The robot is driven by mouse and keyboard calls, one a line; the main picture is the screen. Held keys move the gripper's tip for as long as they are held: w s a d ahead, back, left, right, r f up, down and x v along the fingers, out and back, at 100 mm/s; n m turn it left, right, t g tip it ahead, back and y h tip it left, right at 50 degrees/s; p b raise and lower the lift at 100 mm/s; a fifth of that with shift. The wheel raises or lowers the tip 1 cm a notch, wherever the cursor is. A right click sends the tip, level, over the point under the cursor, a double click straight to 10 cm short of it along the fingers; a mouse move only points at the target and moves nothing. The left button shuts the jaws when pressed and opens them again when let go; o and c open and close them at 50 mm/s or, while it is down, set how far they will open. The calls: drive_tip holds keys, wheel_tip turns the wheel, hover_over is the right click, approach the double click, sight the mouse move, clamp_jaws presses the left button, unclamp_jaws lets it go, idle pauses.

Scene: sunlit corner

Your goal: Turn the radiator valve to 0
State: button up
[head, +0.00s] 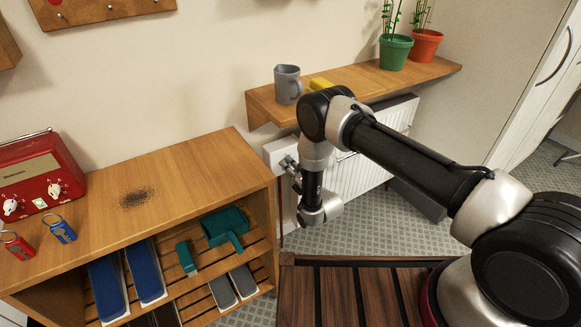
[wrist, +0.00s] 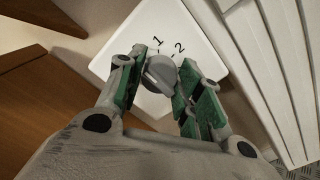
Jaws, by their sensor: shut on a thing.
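The radiator valve is a grey round knob (wrist: 160,74) on a white square plate (wrist: 207,48) in the wrist view. The numerals 1 and 2 show on the plate above the knob; other markings are hidden. My gripper (wrist: 161,70) has its two green-padded fingers on either side of the knob, shut on it. I cannot tell which mark the knob points to. In the head view my gripper (head: 290,166) is at the left end of the white radiator (head: 362,170), in front of the plate (head: 276,150), and the knob is hidden.
A wooden shelf (head: 437,72) above the radiator carries a grey mug (head: 288,86), a yellow object (head: 321,84) and two potted plants. A wooden cabinet (head: 205,165) stands close on the left. A slatted wooden surface (head: 345,300) is in front.

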idle(0.3)
drive_tip(key=o, duration=1)
drive_tip(key=v, duration=1.2)
